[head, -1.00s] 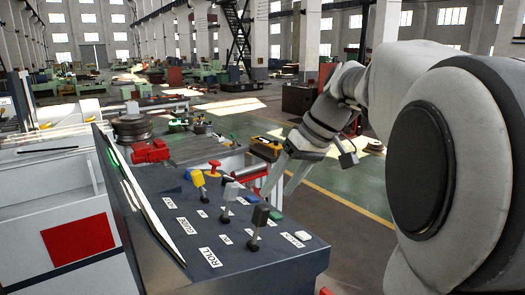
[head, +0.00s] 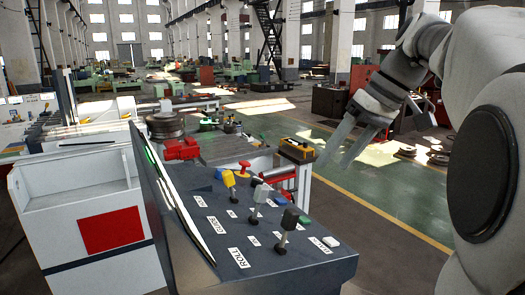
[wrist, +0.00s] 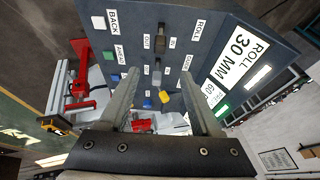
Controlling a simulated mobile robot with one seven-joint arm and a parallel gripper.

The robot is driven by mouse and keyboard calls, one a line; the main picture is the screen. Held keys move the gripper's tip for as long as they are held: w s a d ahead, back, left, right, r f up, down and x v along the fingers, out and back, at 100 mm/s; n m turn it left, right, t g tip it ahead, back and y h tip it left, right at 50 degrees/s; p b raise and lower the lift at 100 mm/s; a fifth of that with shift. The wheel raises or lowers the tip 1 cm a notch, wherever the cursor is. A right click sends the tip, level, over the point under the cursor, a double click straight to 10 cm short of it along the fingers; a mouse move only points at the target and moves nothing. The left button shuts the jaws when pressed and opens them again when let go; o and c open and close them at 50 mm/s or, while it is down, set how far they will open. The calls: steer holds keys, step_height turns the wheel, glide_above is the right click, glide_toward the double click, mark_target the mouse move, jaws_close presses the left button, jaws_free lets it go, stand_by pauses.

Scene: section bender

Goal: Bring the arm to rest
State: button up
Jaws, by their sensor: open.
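My gripper (head: 338,160) is at the end of my raised arm, at the right in the head view. Its two fingers are apart with nothing between them. It is in the air above and beyond the right side of the dark control panel (head: 215,235), apart from it. In the wrist view the open fingers (wrist: 162,68) frame the panel's levers at a distance. The levers are a black-knobbed one (head: 289,219), a grey-knobbed one (head: 260,194) and a yellow-knobbed one (head: 229,180); all stand up from the panel.
The panel also carries a red mushroom button (head: 244,167) and a white button (head: 331,241). Behind it are a red clamp-like part (head: 182,148) and a metal roller (head: 165,126). A yellow-topped post (head: 297,150) stands near my gripper. Green floor (head: 400,185) to the right is open.

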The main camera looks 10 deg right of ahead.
steer(key=s+a+f+m+t+h, duration=0.1)
steer(key=s+a+f+h, duration=0.1)
steer(key=s+a+f, duration=0.3)
steer(key=s+a+f+m+t+h, duration=0.1)
steer(key=s+a+f+h, duration=0.1)
steer(key=s+a+f, duration=0.4)
steer(key=s+f, duration=0.4)
steer(key=f, duration=0.1)
steer(key=shift+s+f+m+h, duration=0.3)
steer(key=shift+f+m, duration=0.1)
stand_by(1.2)
